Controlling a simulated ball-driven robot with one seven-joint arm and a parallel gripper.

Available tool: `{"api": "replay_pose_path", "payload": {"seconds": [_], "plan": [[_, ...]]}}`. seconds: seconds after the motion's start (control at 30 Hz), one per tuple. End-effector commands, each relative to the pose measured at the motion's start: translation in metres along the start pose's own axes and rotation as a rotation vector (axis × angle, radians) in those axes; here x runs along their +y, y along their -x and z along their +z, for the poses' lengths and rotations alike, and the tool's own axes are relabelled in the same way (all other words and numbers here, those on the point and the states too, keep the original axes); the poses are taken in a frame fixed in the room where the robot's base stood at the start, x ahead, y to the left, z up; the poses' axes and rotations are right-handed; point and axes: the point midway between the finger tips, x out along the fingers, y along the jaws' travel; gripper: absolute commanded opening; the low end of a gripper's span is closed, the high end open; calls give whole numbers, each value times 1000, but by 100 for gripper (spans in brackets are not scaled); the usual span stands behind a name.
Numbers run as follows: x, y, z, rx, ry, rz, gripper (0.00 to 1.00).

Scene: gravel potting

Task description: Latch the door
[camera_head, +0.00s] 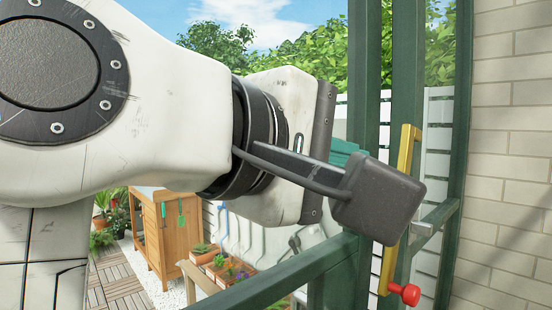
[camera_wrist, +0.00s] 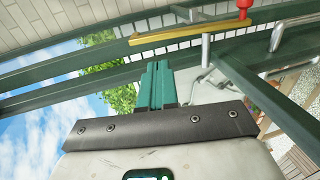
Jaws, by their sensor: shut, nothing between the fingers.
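Green door framing (camera_head: 405,70) stands upright beside the brick wall; I cannot tell which posts belong to the door itself. A long brass bar (camera_head: 406,155) with a red knob (camera_head: 405,293) at its lower end runs steeply along the framing. In the wrist view the bar (camera_wrist: 190,32) lies across the top, beyond my fingers, with the red knob (camera_wrist: 243,4) at its right end. My gripper (camera_wrist: 157,68) has teal fingers, closed together and empty, apart from the bar in the picture. In the head view a dark block on my wrist hides most of the fingers.
A green rail (camera_head: 305,270) crosses below my gripper. A metal fitting (camera_head: 438,216) sits right of the bar. The brick wall (camera_head: 510,150) bounds the right side. A wooden cabinet (camera_head: 160,235) and potted plants (camera_head: 220,262) stand behind, at lower left.

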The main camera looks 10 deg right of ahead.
Motion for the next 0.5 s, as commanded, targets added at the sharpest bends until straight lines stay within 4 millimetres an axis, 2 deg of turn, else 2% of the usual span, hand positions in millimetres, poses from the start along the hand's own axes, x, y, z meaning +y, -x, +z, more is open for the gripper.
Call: {"api": "replay_pose_path", "payload": {"seconds": [0.5], "plan": [[1,-96,0,-1,0,-1,0]]}}
